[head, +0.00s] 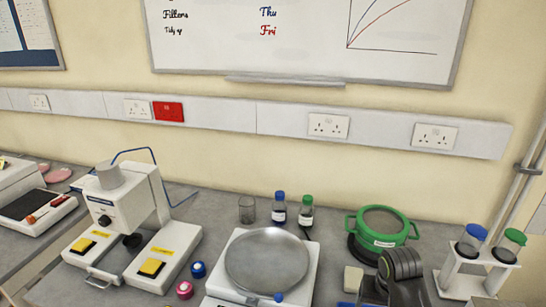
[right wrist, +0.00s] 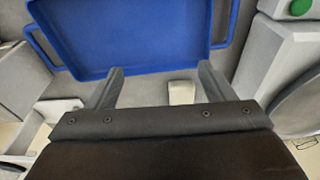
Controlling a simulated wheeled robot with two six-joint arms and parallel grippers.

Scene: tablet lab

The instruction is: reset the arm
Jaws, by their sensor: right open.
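My right gripper (right wrist: 161,68) shows in the right wrist view, its two dark fingers spread apart with nothing between them. The fingertips point toward the near edge of a blue tray (right wrist: 140,38) with side handles; I cannot tell whether they touch it. A small pale block (right wrist: 182,92) lies on the grey bench just inside the right finger. In the head view, a dark ribbed part (head: 402,268) at the lower right may be my right arm. My left gripper is in neither view.
The head view's bench holds a white press (head: 125,200), a round-plated instrument (head: 267,258), two capped bottles (head: 280,210), a green-rimmed sieve (head: 383,222) and a white rack (head: 465,272) with capped vials. A glass beaker (head: 247,210) stands at the back. A wall with sockets closes off the rear.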

